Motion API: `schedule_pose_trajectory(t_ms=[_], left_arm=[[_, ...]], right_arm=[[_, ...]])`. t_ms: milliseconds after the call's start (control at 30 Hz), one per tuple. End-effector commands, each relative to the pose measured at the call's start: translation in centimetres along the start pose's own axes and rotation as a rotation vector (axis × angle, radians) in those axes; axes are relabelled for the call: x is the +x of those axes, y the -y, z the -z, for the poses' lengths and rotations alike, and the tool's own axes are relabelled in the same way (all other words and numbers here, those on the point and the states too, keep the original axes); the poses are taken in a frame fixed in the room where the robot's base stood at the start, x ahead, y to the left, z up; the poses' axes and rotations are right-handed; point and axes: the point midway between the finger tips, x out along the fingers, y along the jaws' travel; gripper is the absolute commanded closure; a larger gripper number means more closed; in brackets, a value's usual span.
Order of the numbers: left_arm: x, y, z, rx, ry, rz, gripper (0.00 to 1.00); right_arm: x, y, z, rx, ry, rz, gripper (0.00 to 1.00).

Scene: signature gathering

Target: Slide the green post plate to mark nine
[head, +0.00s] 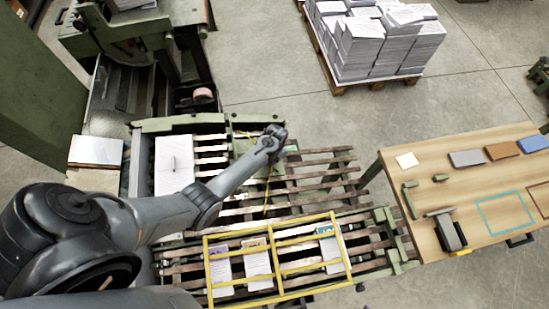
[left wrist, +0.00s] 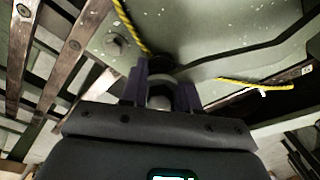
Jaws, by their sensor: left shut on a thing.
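My left gripper (head: 276,138) reaches over the slatted bed of the machine. In the left wrist view its two dark fingers (left wrist: 160,98) are shut on a round grey post (left wrist: 158,97). The post stands on a green plate, whose pale green, speckled surface (left wrist: 225,40) fills the upper part of that view. In the head view the plate (head: 290,170) lies partly hidden under my gripper and arm. A yellow strip (left wrist: 255,84) runs beside the plate; I cannot read any mark numbers. My right gripper is not in view.
A yellow frame (head: 273,245) holds several paper stacks at the bed's front. A white paper stack (head: 174,165) lies left of my forearm. A wooden table (head: 440,185) with small blocks and a dark tool (head: 447,230) stands right. A loaded pallet (head: 360,85) is behind.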

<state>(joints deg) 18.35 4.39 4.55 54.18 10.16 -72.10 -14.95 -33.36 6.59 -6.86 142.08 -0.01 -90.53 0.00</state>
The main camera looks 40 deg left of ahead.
Motion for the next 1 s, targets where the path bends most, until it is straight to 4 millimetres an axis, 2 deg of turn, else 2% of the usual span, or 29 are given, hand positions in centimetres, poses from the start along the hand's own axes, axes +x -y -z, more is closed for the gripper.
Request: schedule_pose_trajectory(t_ms=[233, 267, 400, 767, 867, 1000], left_arm=[[0.0, 0.0, 0.1, 0.002, -0.003, 0.000, 1.00], [0.0, 0.1, 0.1, 0.002, -0.003, 0.001, 0.67], [-0.1, 0.0, 0.1, 0.002, -0.002, 0.000, 0.45], [-0.4, 0.0, 0.0, 0.002, -0.002, 0.000, 0.44], [-1.2, 0.0, 0.1, 0.002, -0.004, 0.001, 0.44], [-3.3, 0.1, 0.1, 0.002, -0.004, 0.001, 0.44]], right_arm=[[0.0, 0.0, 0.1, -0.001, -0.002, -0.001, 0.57], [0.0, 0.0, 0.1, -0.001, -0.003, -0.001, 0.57], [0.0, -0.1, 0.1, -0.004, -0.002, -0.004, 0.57], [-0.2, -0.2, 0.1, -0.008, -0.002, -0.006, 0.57], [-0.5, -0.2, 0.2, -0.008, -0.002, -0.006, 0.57], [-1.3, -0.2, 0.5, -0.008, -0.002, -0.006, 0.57]])
